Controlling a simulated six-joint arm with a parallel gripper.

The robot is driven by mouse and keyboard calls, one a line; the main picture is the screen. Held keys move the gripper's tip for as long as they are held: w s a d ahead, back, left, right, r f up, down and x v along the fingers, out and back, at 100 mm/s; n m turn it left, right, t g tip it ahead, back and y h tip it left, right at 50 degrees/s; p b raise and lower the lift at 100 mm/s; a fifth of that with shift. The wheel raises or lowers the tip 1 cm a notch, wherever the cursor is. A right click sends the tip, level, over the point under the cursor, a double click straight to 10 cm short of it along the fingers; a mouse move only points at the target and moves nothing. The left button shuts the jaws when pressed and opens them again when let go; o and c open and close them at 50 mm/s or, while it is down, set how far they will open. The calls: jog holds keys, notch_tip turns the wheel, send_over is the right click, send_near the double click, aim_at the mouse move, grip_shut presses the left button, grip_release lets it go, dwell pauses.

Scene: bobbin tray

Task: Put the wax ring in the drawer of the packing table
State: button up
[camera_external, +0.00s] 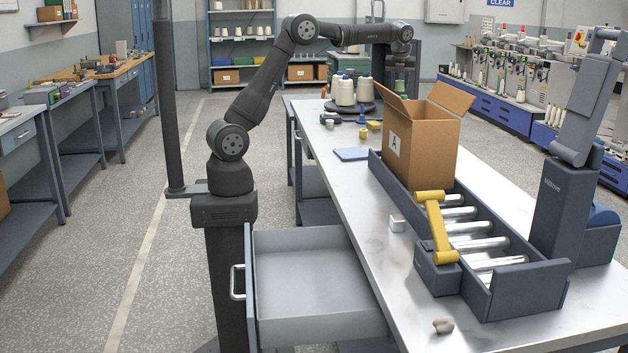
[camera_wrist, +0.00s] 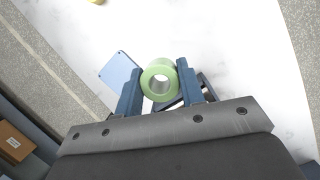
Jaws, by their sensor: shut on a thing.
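The wax ring (camera_wrist: 159,80) is a pale green ring with a hole through it. In the wrist view it sits between the two blue fingers of my gripper (camera_wrist: 160,82), which is shut on it. The ring appears held above the white table top.
White cones (camera_external: 345,92) stand at the far end. A blue pad (camera_external: 352,154) lies flat, also in the wrist view (camera_wrist: 118,70).

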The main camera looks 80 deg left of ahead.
notch_tip(320, 180, up, 11)
jog(key=w+d, duration=0.2)
jog(key=d, duration=2.1)
jog(key=s+d, duration=0.4)
jog(key=d, duration=0.8)
jog(key=s+d, duration=0.4)
jog(key=d, duration=0.8)
send_over(308, 312)
jog(key=f, duration=3.4)
jog(key=d+f, duration=0.1)
jog(key=f, duration=1.5)
jog(key=shift+s+f, duration=0.2)
jog(key=shift+f, duration=0.2)
jog(key=shift+f, duration=0.1)
